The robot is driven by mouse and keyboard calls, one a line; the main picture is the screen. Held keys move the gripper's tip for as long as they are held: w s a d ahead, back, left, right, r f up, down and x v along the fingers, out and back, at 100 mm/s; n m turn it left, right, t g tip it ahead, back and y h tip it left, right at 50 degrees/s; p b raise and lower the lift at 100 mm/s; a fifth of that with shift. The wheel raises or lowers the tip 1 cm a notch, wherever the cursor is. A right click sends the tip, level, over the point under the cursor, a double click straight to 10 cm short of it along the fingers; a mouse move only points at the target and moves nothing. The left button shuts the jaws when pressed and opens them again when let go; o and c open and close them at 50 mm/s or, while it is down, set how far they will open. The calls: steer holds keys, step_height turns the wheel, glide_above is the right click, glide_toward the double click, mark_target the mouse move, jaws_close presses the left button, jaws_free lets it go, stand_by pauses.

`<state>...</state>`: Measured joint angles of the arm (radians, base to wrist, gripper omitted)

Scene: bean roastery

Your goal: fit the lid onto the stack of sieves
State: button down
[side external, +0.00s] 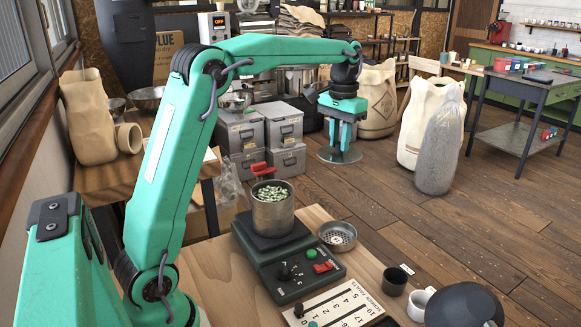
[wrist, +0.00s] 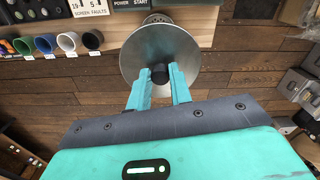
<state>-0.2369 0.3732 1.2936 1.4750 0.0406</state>
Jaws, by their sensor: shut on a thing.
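The stack of sieves (side external: 273,216) is a silver cylinder standing on the dark green shaker (side external: 288,262). Its top is uncovered and shows pale green beans. My gripper (side external: 341,140) is shut on the black knob of the lid (side external: 338,156), a round grey metal disc held roughly level. The lid is in the air, higher in the picture and to the right of the stack, clear of it. In the wrist view, my gripper (wrist: 160,78) pinches the knob in front of the lid's disc (wrist: 185,50). I cannot clearly make out the stack there.
A small perforated pan (side external: 338,236) sits beside the shaker. Cups (side external: 396,278) and a dark rounded object (side external: 464,305) stand at the table's right. A numbered board (side external: 341,303) lies in front. Grey drawer boxes (side external: 285,131) and sacks (side external: 377,100) stand behind.

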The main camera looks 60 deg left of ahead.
mark_target(327, 152)
step_height(327, 152, up, 2)
steer(key=shift+r, duration=0.2)
steer(key=shift+s+a+r, duration=0.1)
steer(key=shift+r, duration=0.1)
steer(key=shift+s+a+r+n, duration=0.1)
steer(key=shift+s+a+n, duration=0.1)
steer(key=shift+s+a, duration=0.25)
steer(key=shift+s+a+n, duration=0.2)
steer(key=shift+s+a, duration=0.05)
steer(key=shift+s, duration=0.35)
steer(key=s+a+n, duration=0.4)
steer(key=s+a, duration=0.1)
steer(key=s, duration=0.7)
steer(key=shift+s+a+f, duration=0.1)
steer(key=shift+s+f, duration=0.1)
steer(key=shift+f, duration=1.2)
steer(key=shift+s+f, duration=0.15)
steer(key=shift+f, duration=1.2)
steer(key=shift+f, duration=0.1)
steer(key=shift+f, duration=2.75)
steer(key=shift+f, duration=0.65)
